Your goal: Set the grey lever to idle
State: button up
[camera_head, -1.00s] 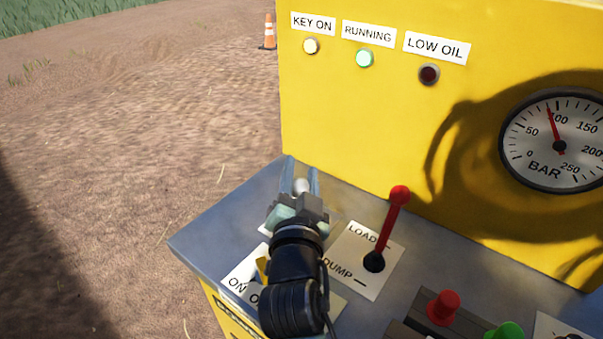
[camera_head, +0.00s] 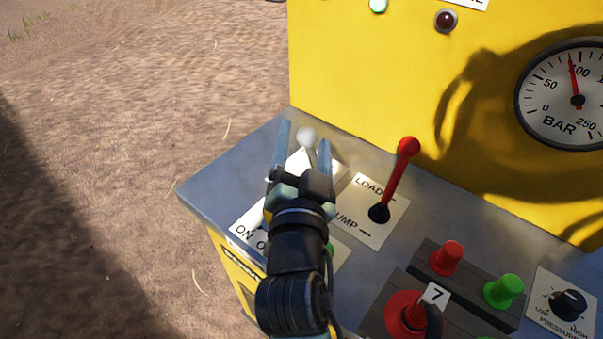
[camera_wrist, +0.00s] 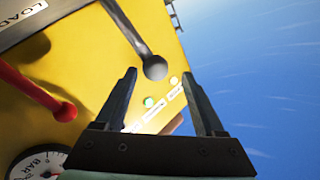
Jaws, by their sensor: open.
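The grey lever's round pale knob (camera_head: 307,137) stands at the back left of the grey panel in the head view, between my gripper's fingertips. Its shaft and label plate are mostly hidden behind my fingers, so its marked position cannot be read. In the wrist view the grey lever (camera_wrist: 154,67) comes down from the top, its knob near the tip of the left finger. My gripper (camera_head: 304,133) is open around the knob in the head view; it also shows in the wrist view (camera_wrist: 160,73). No grip is visible, and contact cannot be told.
A red lever (camera_head: 397,174) on a LOAD/DUMP plate stands close right of my gripper. Red (camera_head: 446,258) and green (camera_head: 503,291) buttons and a pressure knob (camera_head: 569,304) are front right. A yellow wall with a gauge (camera_head: 575,98) rises behind.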

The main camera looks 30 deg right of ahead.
jog(key=b+v, duration=0.1)
jog(key=v, duration=0.6)
jog(key=shift+s+a, duration=0.15)
jog(key=shift+a, duration=0.05)
jog(key=shift+r, duration=0.1)
